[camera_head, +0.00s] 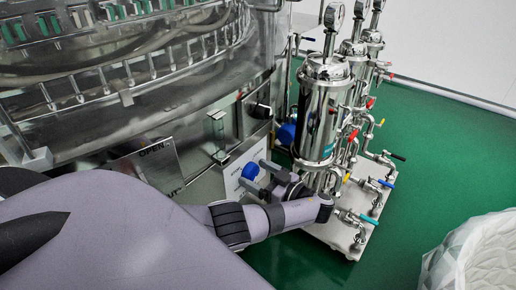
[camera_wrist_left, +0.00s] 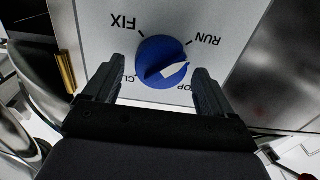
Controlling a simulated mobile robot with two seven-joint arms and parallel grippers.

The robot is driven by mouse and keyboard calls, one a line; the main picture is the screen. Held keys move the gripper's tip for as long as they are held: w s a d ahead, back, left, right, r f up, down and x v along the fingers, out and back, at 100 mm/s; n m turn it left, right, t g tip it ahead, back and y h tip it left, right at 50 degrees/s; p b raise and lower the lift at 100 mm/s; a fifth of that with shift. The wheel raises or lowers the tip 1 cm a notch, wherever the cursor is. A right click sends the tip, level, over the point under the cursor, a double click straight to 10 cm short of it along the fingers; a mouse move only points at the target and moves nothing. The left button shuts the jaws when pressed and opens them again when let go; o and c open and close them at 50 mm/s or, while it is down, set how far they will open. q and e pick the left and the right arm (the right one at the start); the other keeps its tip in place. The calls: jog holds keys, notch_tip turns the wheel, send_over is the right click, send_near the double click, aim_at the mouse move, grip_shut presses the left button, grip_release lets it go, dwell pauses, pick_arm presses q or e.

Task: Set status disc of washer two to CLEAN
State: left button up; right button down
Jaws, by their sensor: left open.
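The status disc is a blue round knob (camera_wrist_left: 157,50) on a white plate, seen close up in the left wrist view. Printed words FIX, RUN and parts of two others, ending "OP" and starting "CL", surround it. Its white mark faces right in that view, roughly between RUN and "OP". In the head view the blue knob (camera_head: 250,170) sits on the washer's front panel. My left gripper (camera_wrist_left: 157,74) is open, with one finger on either side of the knob's lower half; I cannot tell whether they touch it. The fingers partly cover the lower words. My right gripper is not seen.
A second blue knob (camera_head: 287,134) sits farther along the panel. A steel filter unit (camera_head: 326,110) with gauges, pipes and coloured valve handles stands close to my left gripper. A white lined bin (camera_head: 475,255) is at lower right. Green floor (camera_head: 430,150) is clear beyond.

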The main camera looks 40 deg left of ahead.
pick_arm(q)
jog(key=c, duration=1)
